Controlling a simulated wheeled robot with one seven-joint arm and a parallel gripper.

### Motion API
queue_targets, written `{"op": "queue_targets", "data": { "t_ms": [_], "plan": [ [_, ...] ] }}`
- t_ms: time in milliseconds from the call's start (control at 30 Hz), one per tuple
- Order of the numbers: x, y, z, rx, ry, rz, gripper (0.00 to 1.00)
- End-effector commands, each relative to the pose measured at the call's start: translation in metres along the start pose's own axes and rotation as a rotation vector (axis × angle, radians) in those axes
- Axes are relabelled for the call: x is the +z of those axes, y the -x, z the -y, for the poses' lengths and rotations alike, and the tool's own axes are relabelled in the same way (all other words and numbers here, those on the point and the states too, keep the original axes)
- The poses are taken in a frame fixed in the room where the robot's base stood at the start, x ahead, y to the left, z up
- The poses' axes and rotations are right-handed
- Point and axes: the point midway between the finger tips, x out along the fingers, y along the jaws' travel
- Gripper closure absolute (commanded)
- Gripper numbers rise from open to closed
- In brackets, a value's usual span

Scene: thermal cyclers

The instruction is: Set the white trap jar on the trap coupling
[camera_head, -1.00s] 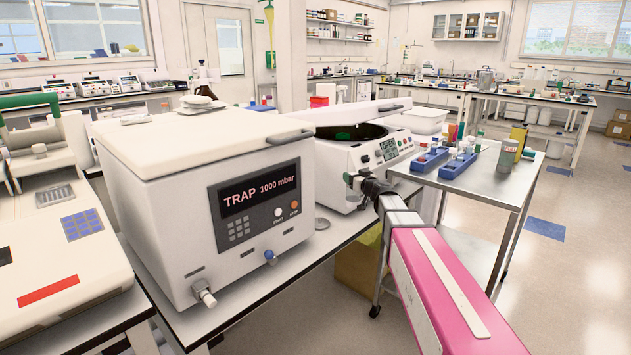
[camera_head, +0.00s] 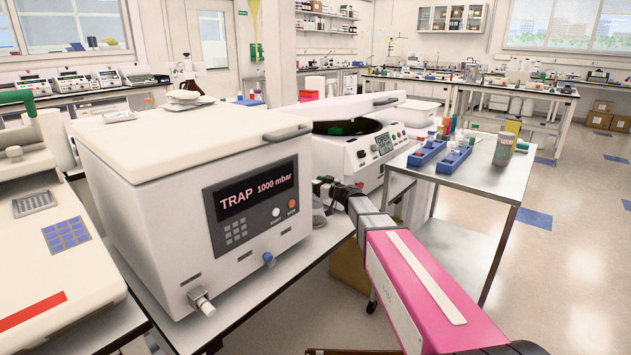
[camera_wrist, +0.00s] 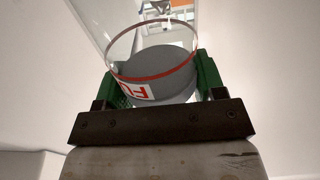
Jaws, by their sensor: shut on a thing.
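My gripper (camera_wrist: 160,82) is shut on a jar (camera_wrist: 155,72), with one green finger on each side. The jar has a clear wall, a grey content or base, a red band and a white label with red letters beginning "FU". In the head view, my gripper (camera_head: 320,188) is beside the right front corner of the white TRAP machine (camera_head: 150,190). A small grey shape (camera_head: 318,212) shows just below it at the bench edge; I cannot tell whether it is the jar or the coupling. Contact between jar and coupling is hidden.
An open-lidded centrifuge (camera_head: 352,150) stands right behind my gripper. A metal cart (camera_head: 480,185) at right carries blue tube racks (camera_head: 427,153) and a grey-green labelled jar (camera_head: 503,150). The TRAP machine has projecting front fittings (camera_head: 203,302).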

Motion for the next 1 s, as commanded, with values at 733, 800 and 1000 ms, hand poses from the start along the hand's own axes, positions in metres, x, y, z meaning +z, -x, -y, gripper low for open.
{"op": "queue_targets", "data": {
  "t_ms": [733,800,1000],
  "plan": [
    [0.032,0.0,0.0,0.001,0.0,-0.001,0.78],
    [0.032,0.0,0.0,0.001,0.0,-0.001,0.78],
    [0.032,0.001,0.0,0.001,0.0,0.0,0.78]
  ]
}}
